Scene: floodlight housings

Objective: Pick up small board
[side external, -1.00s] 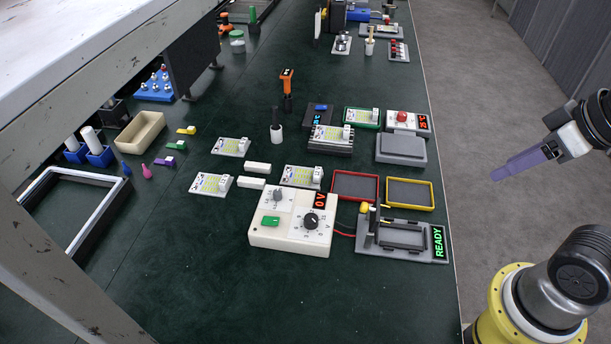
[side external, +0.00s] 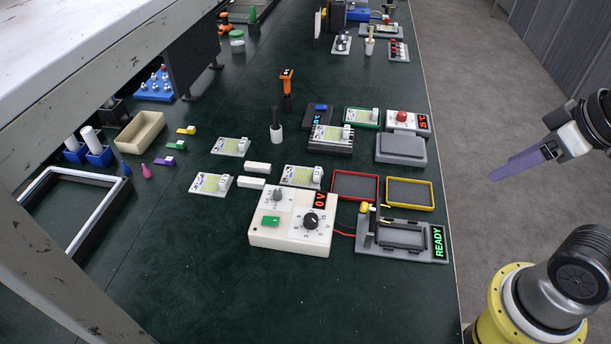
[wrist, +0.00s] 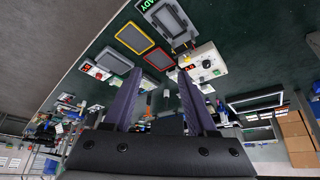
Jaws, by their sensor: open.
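Several small pale boards with yellow-green markings and a white block on each lie on the dark green bench in the side external view. Two boards lie on the left, one farther back (side external: 228,148) and one nearer (side external: 208,184). Another board (side external: 298,177) lies behind the white power box. One board (side external: 326,134) rests on a dark ribbed block, and one (side external: 358,117) sits in a green-edged holder. Which one is meant cannot be told. My gripper (side external: 487,175) is off the bench's right edge, far from the boards. Its two purple fingers (wrist: 160,98) are apart and empty in the wrist view.
The white power box (side external: 290,235) with knobs stands at the front, wired to a grey fixture (side external: 410,255) showing READY. Red (side external: 354,199) and yellow (side external: 410,208) framed trays lie behind the fixture. An orange-handled tool (side external: 287,80) stands upright. The front bench area is clear.

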